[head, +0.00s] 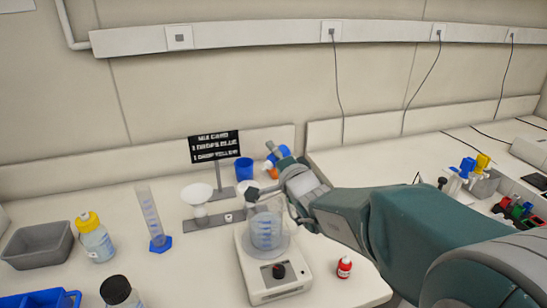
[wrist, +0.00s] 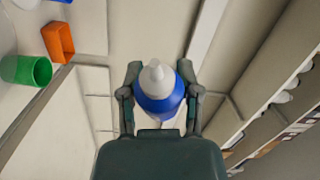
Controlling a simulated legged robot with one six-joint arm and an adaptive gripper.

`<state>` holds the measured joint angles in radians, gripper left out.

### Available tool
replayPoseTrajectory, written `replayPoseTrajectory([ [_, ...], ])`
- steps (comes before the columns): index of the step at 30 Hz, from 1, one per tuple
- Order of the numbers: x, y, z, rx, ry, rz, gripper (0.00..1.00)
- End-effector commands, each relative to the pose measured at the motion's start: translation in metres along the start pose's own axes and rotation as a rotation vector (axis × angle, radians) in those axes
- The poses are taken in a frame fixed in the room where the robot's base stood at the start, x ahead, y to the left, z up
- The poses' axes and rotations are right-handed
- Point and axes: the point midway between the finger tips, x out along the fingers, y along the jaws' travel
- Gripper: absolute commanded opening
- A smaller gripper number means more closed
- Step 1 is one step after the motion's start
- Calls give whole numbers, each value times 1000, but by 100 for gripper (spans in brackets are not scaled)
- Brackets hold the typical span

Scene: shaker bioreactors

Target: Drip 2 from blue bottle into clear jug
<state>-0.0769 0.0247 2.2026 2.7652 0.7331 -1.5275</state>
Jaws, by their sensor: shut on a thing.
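My gripper (head: 266,172) is above and just behind the clear jug (head: 266,230) in the head view. In the wrist view my gripper (wrist: 159,88) is shut on the blue bottle (wrist: 158,106), one finger on each side. The bottle has a blue body and a white nozzle. In the head view the bottle is hard to make out among the fingers and the things behind. The clear jug has blue markings and stands upright on a white stirrer (head: 272,282) with a dark knob. I cannot tell whether any drop is falling.
A graduated cylinder (head: 150,216), a yellow-capped bottle (head: 95,240) and a grey bin (head: 38,246) stand left. A black card (head: 214,147) and a blue cup (head: 244,169) are behind.

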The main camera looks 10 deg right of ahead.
Motion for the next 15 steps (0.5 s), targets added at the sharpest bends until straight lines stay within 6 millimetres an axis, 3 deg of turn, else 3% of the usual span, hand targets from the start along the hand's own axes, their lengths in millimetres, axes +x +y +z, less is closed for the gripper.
replayPoseTrajectory([
  [15, 1, 8, -3, 88, -5, 38, 6],
])
